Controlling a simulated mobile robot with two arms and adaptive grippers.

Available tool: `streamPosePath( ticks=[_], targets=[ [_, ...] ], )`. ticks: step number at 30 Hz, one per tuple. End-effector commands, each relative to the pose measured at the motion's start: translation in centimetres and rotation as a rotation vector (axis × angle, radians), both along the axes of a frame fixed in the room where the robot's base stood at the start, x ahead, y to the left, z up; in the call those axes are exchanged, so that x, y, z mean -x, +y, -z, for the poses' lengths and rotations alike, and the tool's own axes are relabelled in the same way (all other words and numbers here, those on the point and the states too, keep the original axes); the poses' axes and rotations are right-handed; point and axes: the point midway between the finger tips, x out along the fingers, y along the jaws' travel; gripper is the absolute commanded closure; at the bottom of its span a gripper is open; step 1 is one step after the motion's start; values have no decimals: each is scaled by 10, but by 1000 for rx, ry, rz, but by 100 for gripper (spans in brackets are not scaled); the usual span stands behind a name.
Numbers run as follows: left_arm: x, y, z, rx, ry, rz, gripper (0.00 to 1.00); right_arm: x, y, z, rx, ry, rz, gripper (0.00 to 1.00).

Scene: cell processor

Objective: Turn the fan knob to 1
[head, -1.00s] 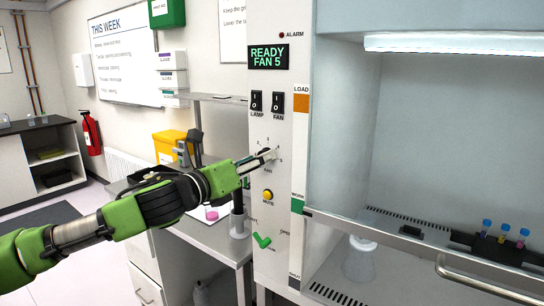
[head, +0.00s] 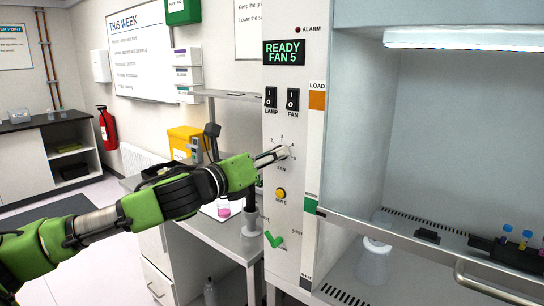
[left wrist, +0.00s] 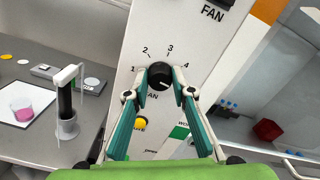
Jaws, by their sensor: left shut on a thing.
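The fan knob (left wrist: 160,73) is a round black dial on the white front panel (head: 283,215), with a number scale around it. In the left wrist view the numbers 1 to 4 can be read. My left gripper (head: 283,153) reaches the panel from the left, with its two fingers on either side of the knob and shut on it. In the head view the fingers mostly hide the knob. The display (head: 291,52) reads READY FAN 5. My right gripper is not in view.
The yellow mute button (head: 281,193) sits just below the knob. The lamp switch (head: 270,97) and fan switch (head: 293,99) are above it.

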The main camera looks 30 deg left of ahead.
Motion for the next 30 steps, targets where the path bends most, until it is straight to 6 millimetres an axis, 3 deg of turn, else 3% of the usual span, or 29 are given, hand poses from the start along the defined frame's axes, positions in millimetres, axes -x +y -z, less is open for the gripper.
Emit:
streamPosePath(
  ticks=[11, 30],
  targets=[
    [0, 0, 1, 215, 18, -1, 98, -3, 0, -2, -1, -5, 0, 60],
    [0, 1, 1, 820, 64, 1, 98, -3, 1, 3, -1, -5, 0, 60]
  ],
)
